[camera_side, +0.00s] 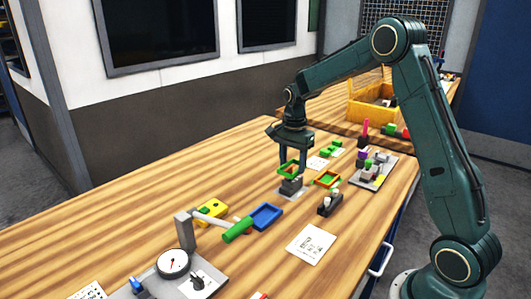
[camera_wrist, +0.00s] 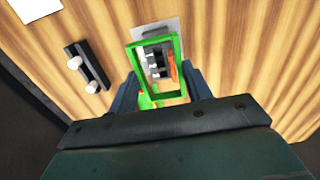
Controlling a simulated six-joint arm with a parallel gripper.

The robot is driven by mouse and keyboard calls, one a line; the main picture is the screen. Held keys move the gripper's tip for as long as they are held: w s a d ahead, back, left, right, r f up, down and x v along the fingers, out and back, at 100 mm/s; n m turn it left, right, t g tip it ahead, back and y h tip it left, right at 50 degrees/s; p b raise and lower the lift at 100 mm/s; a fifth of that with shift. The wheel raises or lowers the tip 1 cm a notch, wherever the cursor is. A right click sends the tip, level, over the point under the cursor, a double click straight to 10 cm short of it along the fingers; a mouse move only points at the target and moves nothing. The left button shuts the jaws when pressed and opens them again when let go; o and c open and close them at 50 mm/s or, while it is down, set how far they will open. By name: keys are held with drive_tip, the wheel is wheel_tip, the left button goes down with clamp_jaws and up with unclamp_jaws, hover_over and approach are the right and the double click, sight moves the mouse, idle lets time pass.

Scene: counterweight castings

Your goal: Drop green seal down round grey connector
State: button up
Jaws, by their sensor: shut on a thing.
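The green seal (camera_side: 287,170) is an upright-edged rectangular ring held in my gripper (camera_side: 293,164), just above the grey connector (camera_side: 291,187). The connector is a dark grey block on a pale plate. In the wrist view the green seal (camera_wrist: 131,62) is an open frame between my two fingers, and the grey connector (camera_wrist: 156,64) shows through its opening. An orange strip shows beside the connector inside the frame. The seal looks apart from the connector, but the exact gap is hard to tell.
An orange and green frame (camera_side: 327,180) lies just right of the connector. A dark block with pale knobs (camera_side: 329,204) stands nearer the front. The table's left back is clear.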

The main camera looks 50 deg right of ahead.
drive_tip(key=shift+f, duration=2.45)
idle(1.2)
drive_tip(key=o, duration=0.8)
drive_tip(key=shift+c, duration=0.2)
drive_tip(key=shift+r, duration=0.1)
drive_tip(key=shift+r, duration=3.4)
